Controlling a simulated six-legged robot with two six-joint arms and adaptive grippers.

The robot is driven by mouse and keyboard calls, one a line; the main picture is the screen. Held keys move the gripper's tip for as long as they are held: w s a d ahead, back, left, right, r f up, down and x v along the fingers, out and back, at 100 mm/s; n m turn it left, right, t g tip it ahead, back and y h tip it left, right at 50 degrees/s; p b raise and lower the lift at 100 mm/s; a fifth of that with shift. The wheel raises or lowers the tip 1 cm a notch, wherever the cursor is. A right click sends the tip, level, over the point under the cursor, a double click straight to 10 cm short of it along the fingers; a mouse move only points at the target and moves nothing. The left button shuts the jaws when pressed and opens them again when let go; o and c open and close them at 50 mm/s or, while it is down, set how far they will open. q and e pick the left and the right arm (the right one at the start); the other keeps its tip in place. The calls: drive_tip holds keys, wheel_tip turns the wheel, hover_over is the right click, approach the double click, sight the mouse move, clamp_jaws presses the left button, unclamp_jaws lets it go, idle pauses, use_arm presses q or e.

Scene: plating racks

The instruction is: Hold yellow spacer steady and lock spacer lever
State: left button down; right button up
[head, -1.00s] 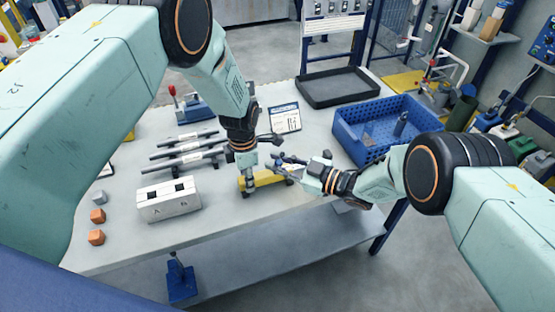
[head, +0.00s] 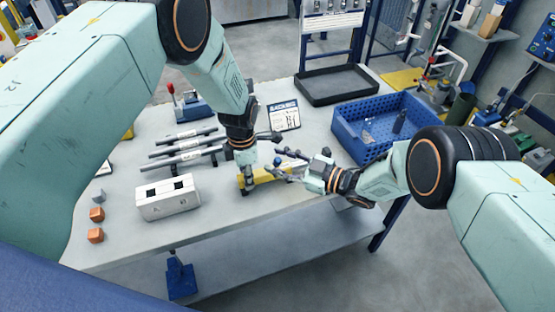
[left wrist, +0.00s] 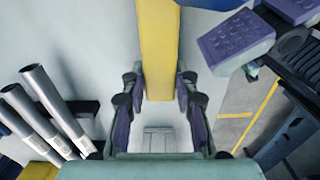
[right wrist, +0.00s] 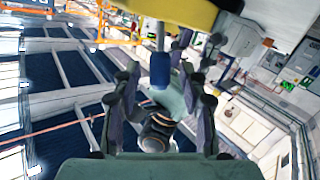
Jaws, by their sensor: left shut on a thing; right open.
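The yellow spacer (head: 262,176) lies near the front edge of the table. My left gripper (head: 246,182) is shut on it from above, with one finger on each side of the yellow bar (left wrist: 158,50) in the left wrist view. My right gripper (head: 288,164) is open at the spacer's right end. In the right wrist view, the spacer lever (right wrist: 160,70), a grey rod with a blue grip, points between the open fingers below the yellow spacer (right wrist: 172,12). I cannot tell whether the fingers touch it.
A white block with two square holes (head: 168,202) and several grey rods (head: 186,146) are to the left. A blue crate (head: 350,142) and a black tray (head: 335,87) are to the right and back. Orange cubes (head: 96,235) sit at the front left.

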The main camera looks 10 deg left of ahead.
drive_tip(key=v, duration=1.1)
drive_tip(key=shift+d, duration=0.1)
drive_tip(key=shift+n+h, duration=0.3)
drive_tip(key=shift+n, duration=0.1)
drive_tip(key=r, duration=0.2)
drive_tip(key=w+a+r, duration=0.1)
drive_tip(key=r, duration=0.1)
drive_tip(key=a+r, duration=0.1)
drive_tip(key=r, duration=0.1)
drive_tip(key=shift+w+r, duration=0.3)
drive_tip(key=shift+w, duration=0.05)
drive_tip(key=a+f+h, duration=0.1)
drive_tip(key=a+f, duration=0.1)
drive_tip(key=a, duration=0.1)
drive_tip(key=w+a+f+m+h, duration=0.1)
drive_tip(key=a+f, duration=0.4)
drive_tip(key=a, duration=0.1)
drive_tip(key=shift+w+a+f+m+h, duration=0.25)
drive_tip(key=shift+f+m+h, duration=0.05)
drive_tip(key=shift+h, duration=0.1)
clamp_jaws()
